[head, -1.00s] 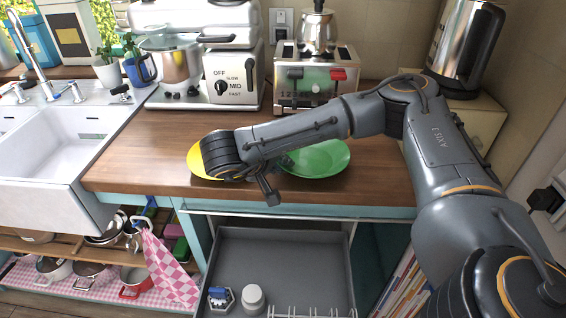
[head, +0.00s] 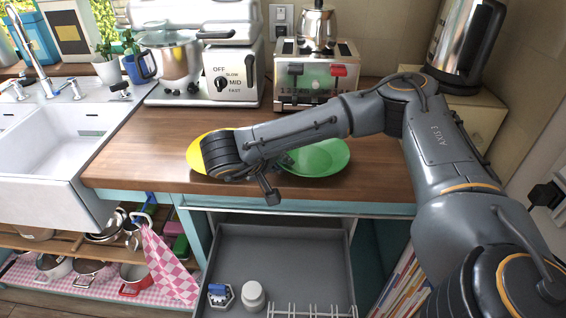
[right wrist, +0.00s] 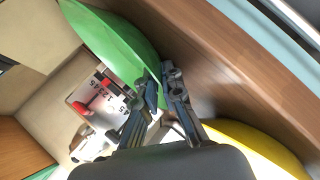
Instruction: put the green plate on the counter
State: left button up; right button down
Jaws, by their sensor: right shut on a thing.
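The green plate (head: 322,158) is over the wooden counter (head: 140,150), right of the yellow plate (head: 197,152) in the head view. I cannot tell whether its underside touches the wood. My right gripper (right wrist: 163,82) is shut on the rim of the green plate (right wrist: 112,42), as the right wrist view shows. In the head view my right arm and wrist hide part of both plates. The yellow plate also shows in the right wrist view (right wrist: 258,146), apart from the fingers. My left gripper is in neither view.
A toaster (head: 317,72) and a mixer (head: 232,65) stand along the back. A kettle (head: 468,45) is at the back right. A sink (head: 60,140) is at the left. An open drawer (head: 285,260) lies below the counter. The counter's left part is bare.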

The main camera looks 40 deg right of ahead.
jog(key=shift+s+f, duration=0.15)
jog(key=shift+f, duration=0.2)
jog(key=shift+s+a+f, duration=0.15)
jog(key=shift+f, duration=0.15)
jog(key=c, duration=1.4)
grip_release()
jog(key=shift+c, duration=0.2)
jog(key=shift+o, duration=0.2)
jog(key=shift+w+f, duration=0.15)
jog(key=shift+w, duration=0.05)
